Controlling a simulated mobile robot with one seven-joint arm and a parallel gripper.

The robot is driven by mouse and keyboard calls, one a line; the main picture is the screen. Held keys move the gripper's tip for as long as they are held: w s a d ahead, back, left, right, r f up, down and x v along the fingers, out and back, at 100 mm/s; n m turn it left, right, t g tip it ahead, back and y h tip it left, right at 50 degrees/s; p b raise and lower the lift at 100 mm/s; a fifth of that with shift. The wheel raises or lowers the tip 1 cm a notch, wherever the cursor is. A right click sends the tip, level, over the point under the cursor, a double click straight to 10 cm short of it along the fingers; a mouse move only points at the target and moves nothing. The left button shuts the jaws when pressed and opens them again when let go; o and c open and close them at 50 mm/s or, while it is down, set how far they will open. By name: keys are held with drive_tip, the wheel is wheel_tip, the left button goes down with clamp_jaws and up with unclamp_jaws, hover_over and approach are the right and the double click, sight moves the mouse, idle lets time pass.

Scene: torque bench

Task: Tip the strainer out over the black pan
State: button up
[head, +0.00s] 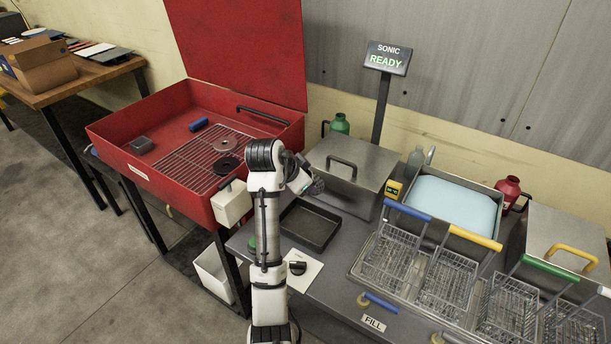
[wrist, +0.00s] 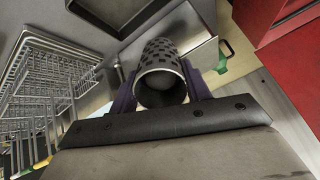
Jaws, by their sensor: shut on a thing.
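The strainer (wrist: 160,55) is a perforated grey metal cylinder between the two purple fingers of my gripper (wrist: 160,92). Its round open end faces the wrist camera; I cannot tell what is inside. In the head view, my gripper (head: 305,184) is shut on the strainer (head: 317,187), which appears small, dark and tilted. It is in the air in front of the steel lidded box. The black pan (head: 309,226), a shallow square tray, lies on the bench nearer to me, below and slightly left of the strainer. It shows at the top of the wrist view (wrist: 112,12).
The steel lidded box (head: 345,160) stands close behind the strainer. A red wash basin (head: 150,185) with raised lid is at left. Wire baskets (head: 395,262) and a blue-filled tank (head: 452,200) are at right. A white card (head: 302,276) with a dark knob lies before the pan.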

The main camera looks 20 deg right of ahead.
drive_tip(key=shift+s+a+f+t+h, duration=0.2)
drive_tip(key=shift+f+t+h, duration=0.2)
drive_tip(key=shift+t+h, duration=0.4)
drive_tip(key=shift+f+t+h+b, duration=0.3)
drive_tip(key=shift+f+h+b, duration=0.1)
drive_tip(key=shift+h, duration=0.2)
drive_tip(key=shift+t+h+b, duration=0.3)
drive_tip(key=shift+b, duration=0.15)
drive_tip(key=h+b, duration=0.1)
drive_tip(key=b, duration=0.2)
drive_tip(key=shift+s+a+f+t, duration=0.1)
drive_tip(key=shift+f+t, duration=0.1)
drive_tip(key=shift+t, duration=0.2)
drive_tip(key=b, duration=0.2)
drive_tip(key=t+h+b, duration=0.1)
drive_tip(key=b, duration=0.2)
drive_tip(key=shift+s+a+f+h, duration=0.1)
drive_tip(key=shift+a+f+h, duration=0.05)
drive_tip(key=shift+f+h, duration=0.15)
drive_tip(key=shift+b, duration=0.6)
drive_tip(key=shift+t+h+b, duration=0.3)
drive_tip(key=shift+h+b, duration=0.1)
drive_tip(key=shift+b, duration=0.4)
drive_tip(key=f+t+h+b, duration=0.1)
drive_tip(key=h+b, duration=0.1)
drive_tip(key=b, duration=0.6)
drive_tip(key=t+h+b, duration=0.2)
drive_tip(key=b, duration=0.6)
drive_tip(key=shift+f+b, duration=0.35)
drive_tip(key=shift+f, duration=0.05)
